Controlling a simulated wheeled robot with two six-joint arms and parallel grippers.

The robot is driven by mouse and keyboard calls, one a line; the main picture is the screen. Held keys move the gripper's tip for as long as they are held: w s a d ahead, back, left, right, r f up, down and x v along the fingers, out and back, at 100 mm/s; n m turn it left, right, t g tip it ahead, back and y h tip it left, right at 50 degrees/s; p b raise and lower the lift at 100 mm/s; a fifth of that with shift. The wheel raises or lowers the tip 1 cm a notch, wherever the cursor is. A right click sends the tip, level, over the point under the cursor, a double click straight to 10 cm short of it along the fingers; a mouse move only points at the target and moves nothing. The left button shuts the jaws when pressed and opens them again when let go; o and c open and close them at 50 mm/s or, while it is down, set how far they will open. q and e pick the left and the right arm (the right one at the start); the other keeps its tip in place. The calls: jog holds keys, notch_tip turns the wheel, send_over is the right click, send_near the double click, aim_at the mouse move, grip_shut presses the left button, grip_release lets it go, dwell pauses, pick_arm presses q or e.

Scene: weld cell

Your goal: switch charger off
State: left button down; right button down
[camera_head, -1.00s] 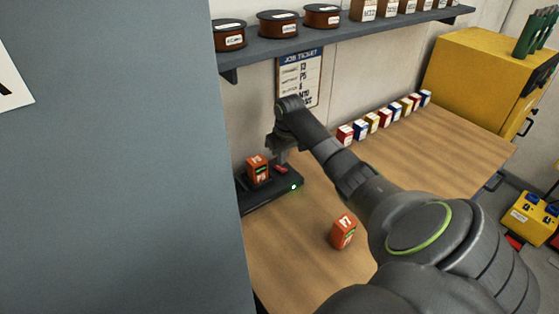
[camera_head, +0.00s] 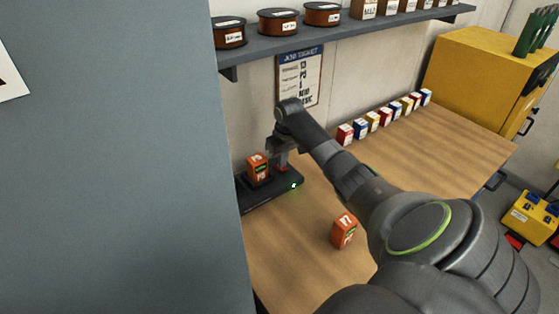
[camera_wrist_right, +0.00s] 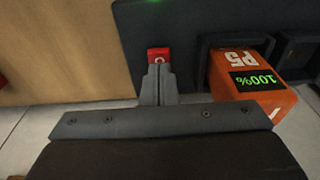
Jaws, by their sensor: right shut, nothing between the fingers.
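The dark charger (camera_head: 262,198) sits on the wooden bench, with a lit green light (camera_head: 294,186) at its front right corner. An orange battery marked P5 (camera_head: 257,169) stands in it; in the right wrist view this battery (camera_wrist_right: 248,75) shows 100%. A red rocker switch (camera_wrist_right: 159,53) is on the charger beside the battery. My right gripper (camera_head: 281,163) is shut and empty, pointing down over the switch. In the right wrist view its fingertips (camera_wrist_right: 159,69) are at the switch's near edge; I cannot tell if they touch. My left gripper is not in view.
A second orange battery (camera_head: 344,232) stands on the bench (camera_head: 440,150) near my right arm. Several small boxes (camera_head: 386,116) line the wall. A shelf with spools (camera_head: 278,22) hangs above, beside a job ticket (camera_head: 300,77). A grey panel (camera_head: 110,170) blocks the left.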

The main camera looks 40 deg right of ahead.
jog(key=shift+f, duration=0.55)
jog(key=shift+r+p, duration=0.3)
jog(key=shift+r, duration=0.1)
notch_tip(320, 180, up, 6)
jog(key=p, duration=0.7)
jog(key=shift+r, duration=0.15)
dwell(0.5)
